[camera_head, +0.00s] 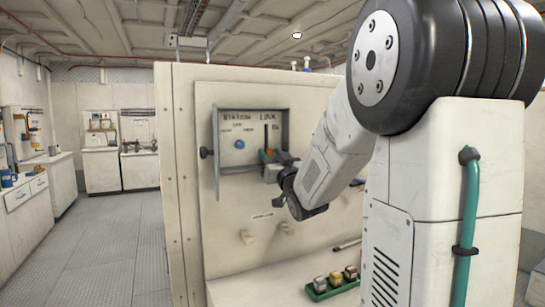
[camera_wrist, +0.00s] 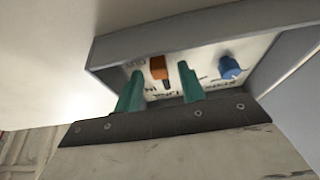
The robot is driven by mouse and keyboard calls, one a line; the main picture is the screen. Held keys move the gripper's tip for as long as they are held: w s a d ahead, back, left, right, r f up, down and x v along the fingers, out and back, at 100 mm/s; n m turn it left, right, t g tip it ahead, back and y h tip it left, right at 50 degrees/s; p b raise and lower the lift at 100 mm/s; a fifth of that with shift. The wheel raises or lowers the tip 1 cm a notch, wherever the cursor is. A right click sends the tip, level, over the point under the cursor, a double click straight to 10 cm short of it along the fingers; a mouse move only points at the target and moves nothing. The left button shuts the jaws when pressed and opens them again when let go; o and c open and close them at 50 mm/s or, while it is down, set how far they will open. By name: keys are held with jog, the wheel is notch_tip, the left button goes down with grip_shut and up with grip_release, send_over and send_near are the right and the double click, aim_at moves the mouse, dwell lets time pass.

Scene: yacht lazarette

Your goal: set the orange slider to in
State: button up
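The orange slider (camera_wrist: 158,68) is on the recessed lock panel (camera_head: 225,131). In the head view the orange slider (camera_head: 269,154) sits at the lower end of a dark vertical slot. The upside-down wrist view shows the "OUT" label beside the slider's end and "IN" near the other end. My gripper (camera_wrist: 160,88) is open, with one teal finger on each side of the slider. A gap shows on both sides, and I cannot tell how deep the fingertips reach. In the head view my gripper (camera_head: 268,161) partly hides the slider.
A blue knob (camera_head: 240,144) is on the same panel, and also shows beside my finger in the wrist view (camera_wrist: 229,67). The panel's raised frame surrounds the controls. Below, a green tray (camera_head: 317,292) holds small blocks. Open floor (camera_head: 110,240) lies left.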

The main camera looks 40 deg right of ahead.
grip_shut()
notch_tip(320, 180, up, 8)
jog(key=shift+f, duration=0.15)
grip_release()
jog(key=shift+f, duration=0.1)
send_near(266, 123)
jog(key=v, duration=0.2)
jog(key=shift+s, duration=0.25)
